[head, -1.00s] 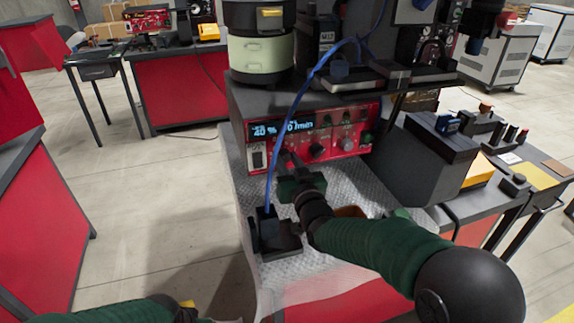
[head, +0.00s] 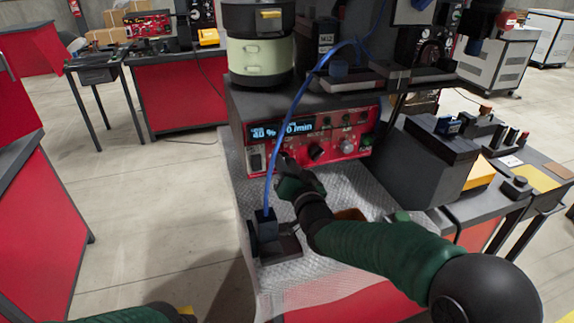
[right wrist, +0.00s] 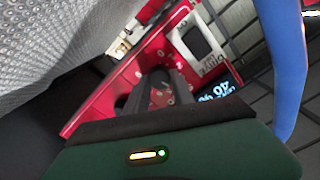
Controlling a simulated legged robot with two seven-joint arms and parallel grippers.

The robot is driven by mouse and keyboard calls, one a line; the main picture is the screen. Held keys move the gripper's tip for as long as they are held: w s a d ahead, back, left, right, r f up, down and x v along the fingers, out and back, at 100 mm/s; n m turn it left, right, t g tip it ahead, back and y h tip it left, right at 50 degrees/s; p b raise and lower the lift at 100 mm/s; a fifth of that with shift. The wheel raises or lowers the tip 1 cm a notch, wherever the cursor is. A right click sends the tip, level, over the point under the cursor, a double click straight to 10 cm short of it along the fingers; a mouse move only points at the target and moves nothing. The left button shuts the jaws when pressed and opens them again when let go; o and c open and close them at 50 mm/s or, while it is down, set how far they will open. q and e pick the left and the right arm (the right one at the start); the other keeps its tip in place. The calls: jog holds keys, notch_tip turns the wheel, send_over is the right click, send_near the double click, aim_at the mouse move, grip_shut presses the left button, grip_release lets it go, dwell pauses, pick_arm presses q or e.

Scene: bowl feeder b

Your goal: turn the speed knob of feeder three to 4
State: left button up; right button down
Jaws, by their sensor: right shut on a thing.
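The feeder's red control panel (head: 335,133) shows a lit display (head: 280,130); I read 40 % on it, and the rest is partly covered by a blue hose. A black knob (head: 317,152) and a grey knob (head: 347,146) are in plain sight on it. My right gripper (head: 286,165) is at the panel's lower left, below the display. It is shut on a small knob there, which the fingers mostly hide. In the right wrist view the dark fingers (right wrist: 163,88) close in against the red panel.
The blue hose (head: 287,120) hangs in front of the panel, close to my right gripper. A pale green bowl feeder (head: 260,58) stands above. A dark block (head: 265,232) sits on the textured mat (head: 350,185). A dark grey box (head: 422,160) stands right of the panel.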

jog(key=shift+f, duration=0.45)
jog(key=c, duration=1.4)
grip_release()
jog(key=o, duration=0.3)
jog(key=shift+w, duration=0.1)
jog(key=shift+r, duration=0.2)
jog(key=p+v, duration=0.1)
jog(key=v, duration=1.6)
jog(key=shift+a, duration=0.1)
